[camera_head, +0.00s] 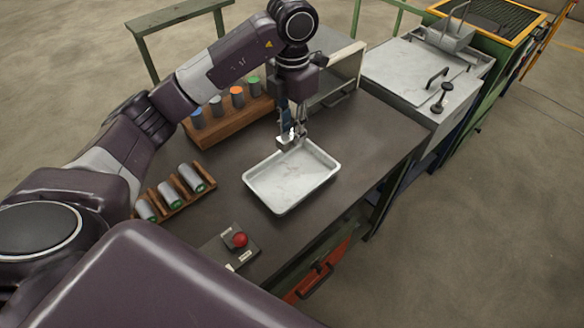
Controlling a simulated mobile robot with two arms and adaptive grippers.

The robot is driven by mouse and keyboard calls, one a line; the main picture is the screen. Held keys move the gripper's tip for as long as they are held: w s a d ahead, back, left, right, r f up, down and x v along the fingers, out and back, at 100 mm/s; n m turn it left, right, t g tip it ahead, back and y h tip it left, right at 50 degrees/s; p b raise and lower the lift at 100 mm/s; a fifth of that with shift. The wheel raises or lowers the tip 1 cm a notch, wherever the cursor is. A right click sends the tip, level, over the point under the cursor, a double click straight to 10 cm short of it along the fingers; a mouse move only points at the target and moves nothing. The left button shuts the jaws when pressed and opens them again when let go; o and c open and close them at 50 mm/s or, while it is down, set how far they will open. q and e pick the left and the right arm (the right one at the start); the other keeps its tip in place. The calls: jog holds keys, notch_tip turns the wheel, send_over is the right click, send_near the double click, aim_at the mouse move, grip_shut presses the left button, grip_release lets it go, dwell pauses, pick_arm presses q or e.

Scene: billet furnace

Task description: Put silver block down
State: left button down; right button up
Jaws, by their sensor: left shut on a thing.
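My left gripper (293,134) points down over the far edge of the white tray (264,205). It is shut on a small silver block (285,142), which is partly hidden by the fingers. From this view I cannot tell whether the block touches the tray or hangs just above its rim. The inside of the tray looks empty. My right gripper is not in view.
A wooden rack (236,115) with several colour-topped cylinders stands behind the tray. A lower rack (178,203) with silver cylinders lies to the left. A red button box (238,241) sits in front. A steel-topped furnace unit (405,75) stands at right.

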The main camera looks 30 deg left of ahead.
pick_arm(q)
notch_tip(320, 180, down, 13)
jog(key=p, duration=0.2)
jog(key=shift+p, duration=0.4)
jog(key=shift+f, duration=0.3)
jog(key=shift+f, duration=0.2)
jog(key=c, duration=1.7)
grip_release()
jog(key=shift+c, duration=0.2)
jog(key=shift+o, duration=0.3)
jog(key=shift+r, duration=0.15)
